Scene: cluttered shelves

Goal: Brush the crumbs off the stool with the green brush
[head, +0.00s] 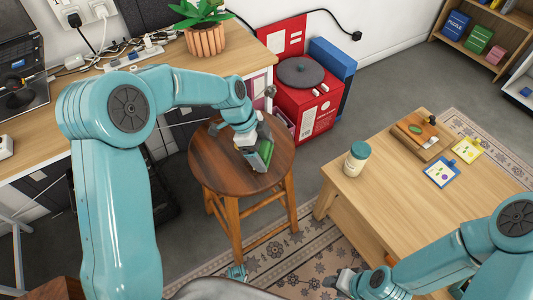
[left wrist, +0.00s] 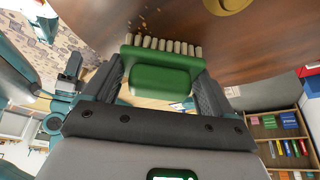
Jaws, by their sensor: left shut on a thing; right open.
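The round wooden stool (head: 212,165) stands left of the middle in the head view. My left gripper (head: 250,146) is over its seat, shut on the green brush (head: 263,154). In the left wrist view the green brush (left wrist: 160,78) sits between the fingers, with its pale bristles towards the brown seat (left wrist: 240,45). I cannot tell whether the bristles touch it. Small tan crumbs (left wrist: 143,27) lie on the seat just beyond the bristles. No crumbs are clear in the head view. My right gripper (head: 340,281) is open at the bottom, away from the stool.
A desk (head: 160,68) with a potted plant (head: 205,35) is behind and left of the stool. A red box (head: 305,112) stands behind it. A low table (head: 365,205) at right holds a jar (head: 357,159) and cards. A patterned rug (head: 290,262) lies in front.

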